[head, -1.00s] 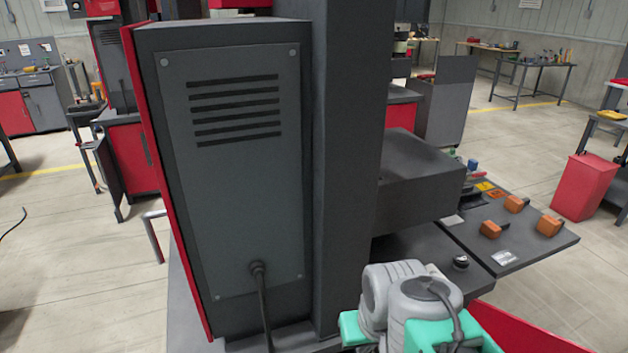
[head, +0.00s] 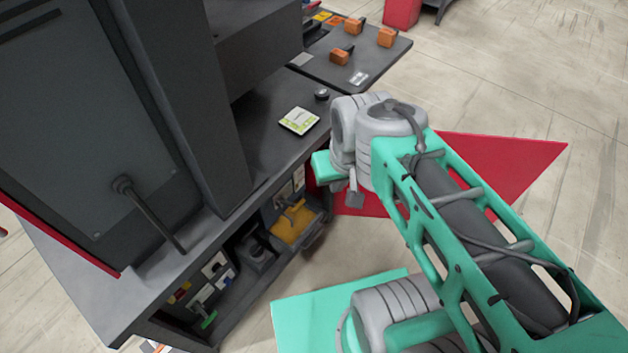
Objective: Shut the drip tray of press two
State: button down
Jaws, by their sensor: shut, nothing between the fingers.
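A dark grey press (head: 80,110) with a cable on its back panel stands on a dark grey bench (head: 250,160) at the left. I cannot tell whether it is press two. No drip tray can be made out for certain. A flat red panel (head: 480,160) sticks out beside the bench behind my arm, partly hidden by it; I cannot tell what it belongs to. My green and grey arm reaches from the lower right to the bench's front edge. My gripper is not visible.
A green and white device (head: 299,121) and a black knob (head: 322,95) are on the bench. Orange blocks (head: 340,56) lie on its far extension. Open shelves under the bench hold a yellow item (head: 292,225) and tools. The floor (head: 530,100) at right is clear.

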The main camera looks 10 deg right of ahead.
aim_at(314, 222)
jog(key=k, duration=0.65)
jog(key=u, duration=0.85)
